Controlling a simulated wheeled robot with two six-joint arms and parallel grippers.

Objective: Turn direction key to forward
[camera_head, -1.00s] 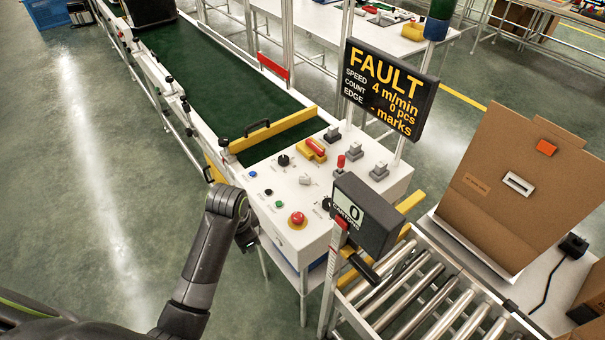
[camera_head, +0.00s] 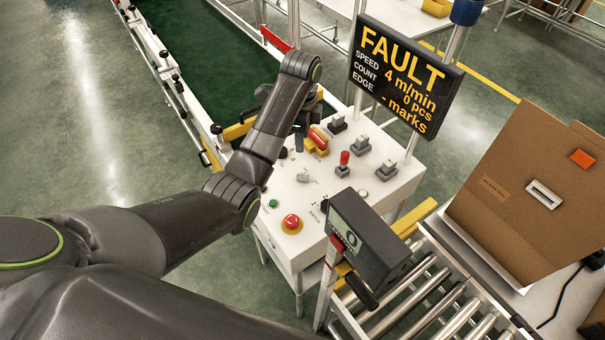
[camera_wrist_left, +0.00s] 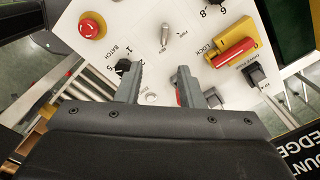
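The direction key (camera_head: 303,178) is a small silver lever switch on the white control panel (camera_head: 275,195). In the left wrist view the key (camera_wrist_left: 165,36) stands just beyond the fingertips, between FWD and REV labels. My left gripper (camera_wrist_left: 160,72) is open, with its two grey fingers apart and nothing between them. It is over the panel and apart from the key. In the head view the left gripper (camera_head: 291,145) is partly hidden behind my forearm, above the panel's back-left part. My right gripper is not in view.
A red emergency button (camera_head: 291,222), a yellow-and-red lock switch (camera_head: 316,142) and a black batch knob (camera_wrist_left: 123,67) crowd the panel. A counter display (camera_head: 365,240) stands at the front right. A sign (camera_head: 405,75) reads FAULT. The green conveyor (camera_head: 215,55) runs behind.

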